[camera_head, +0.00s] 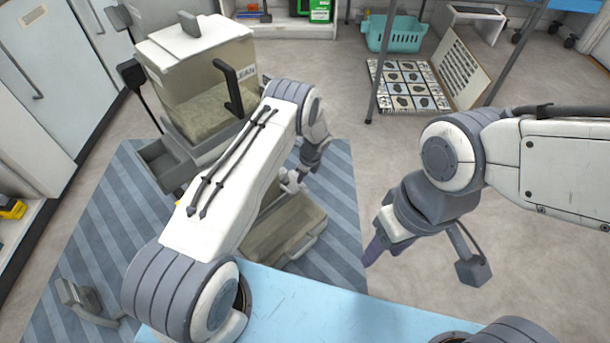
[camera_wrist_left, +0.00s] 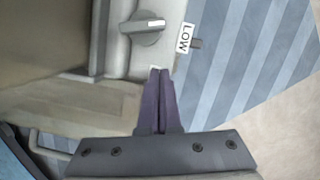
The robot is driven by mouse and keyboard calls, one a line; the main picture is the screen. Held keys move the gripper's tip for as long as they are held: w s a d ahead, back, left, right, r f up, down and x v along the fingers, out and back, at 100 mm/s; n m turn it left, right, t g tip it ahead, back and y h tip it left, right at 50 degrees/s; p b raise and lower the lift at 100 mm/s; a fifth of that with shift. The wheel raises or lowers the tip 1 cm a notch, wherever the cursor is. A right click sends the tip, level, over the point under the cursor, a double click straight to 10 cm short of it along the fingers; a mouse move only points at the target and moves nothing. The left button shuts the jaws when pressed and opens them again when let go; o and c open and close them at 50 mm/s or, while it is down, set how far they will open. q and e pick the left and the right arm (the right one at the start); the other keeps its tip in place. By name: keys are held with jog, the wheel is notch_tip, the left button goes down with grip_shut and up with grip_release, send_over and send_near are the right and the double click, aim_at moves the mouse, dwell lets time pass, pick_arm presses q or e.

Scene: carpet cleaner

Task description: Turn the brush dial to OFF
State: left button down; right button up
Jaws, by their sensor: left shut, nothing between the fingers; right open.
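The carpet cleaner (camera_head: 214,54) stands on the striped mat, with its lower body (camera_head: 288,236) partly behind my left arm. In the left wrist view, the grey brush dial (camera_wrist_left: 143,28) sits on a pale panel, its white mark pointing right in the picture. A LOW label (camera_wrist_left: 184,38) is to the right of the dial. My left gripper (camera_wrist_left: 158,74) is shut and empty, its purple fingertips just below the dial in the picture and apart from it. No OFF label shows. My right gripper (camera_head: 376,250) is open and empty, right of the cleaner.
The striped mat (camera_head: 95,225) lies under the cleaner. A light blue surface (camera_head: 330,310) is at the front. A teal basket (camera_head: 393,35) and a patterned panel (camera_head: 408,86) are at the back. Bare floor lies to the right.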

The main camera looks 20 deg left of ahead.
aim_at(286, 173)
pick_arm(q)
jog(key=shift+w+a+r+b, duration=0.1)
jog(key=shift+w+a+b, duration=0.1)
jog(key=shift+a, duration=0.4)
jog(key=shift+w+a+r+b, duration=0.1)
jog(key=shift+a+b, duration=0.1)
jog(key=shift+a, duration=0.45)
jog(key=shift+w+a+b, duration=0.1)
jog(key=shift+a+b, duration=0.1)
jog(key=shift+a, duration=0.4)
jog(key=shift+w+a+n, duration=0.2)
jog(key=shift+a+n, duration=0.15)
jog(key=shift+n, duration=0.25)
jog(key=shift+w+a+n+b, duration=0.1)
jog(key=shift+a+n+b, duration=0.05)
jog(key=shift+n+b, duration=0.2)
jog(key=shift+w+a+n+g+b, duration=0.1)
jog(key=shift+n+g+b, duration=0.15)
jog(key=shift+n, duration=0.35)
jog(key=shift+w+a+n+g+b, duration=0.1)
jog(key=shift+n+g+b, duration=0.15)
jog(key=shift+n, duration=0.3)
jog(key=shift+a, duration=0.1)
jog(key=shift+a, duration=0.2)
jog(key=shift+s+p, duration=0.1)
jog(key=shift+p, duration=0.2)
